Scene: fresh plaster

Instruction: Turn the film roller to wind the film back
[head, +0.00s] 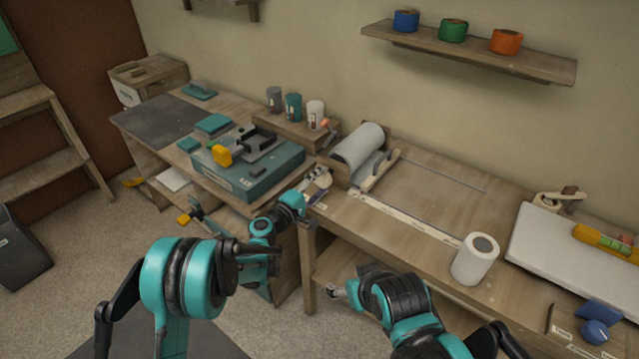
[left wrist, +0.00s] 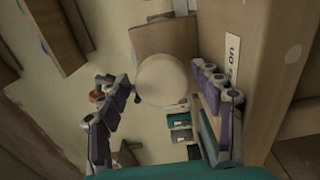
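The film roller (head: 358,146) is a pale grey cylinder lying in a wooden holder at the left end of the right workbench. My left gripper (head: 318,184) is in front of and below the roller's near end in the head view. In the left wrist view its two fingers are spread wide with nothing between them. A round pale face, apparently the roller's end (left wrist: 162,80), shows beyond and between the fingers, apart from them. My right gripper (head: 336,291) is low by the bench's front edge, mostly hidden behind its arm; its fingers are too small to read.
A wooden bar (head: 380,172) lies beside the roller. The bench top (head: 425,200) to its right is mostly clear. A white roll (head: 475,260) stands near the front edge. A teal toolbox (head: 248,172) sits on the left bench. Tape rolls sit on a wall shelf (head: 460,53).

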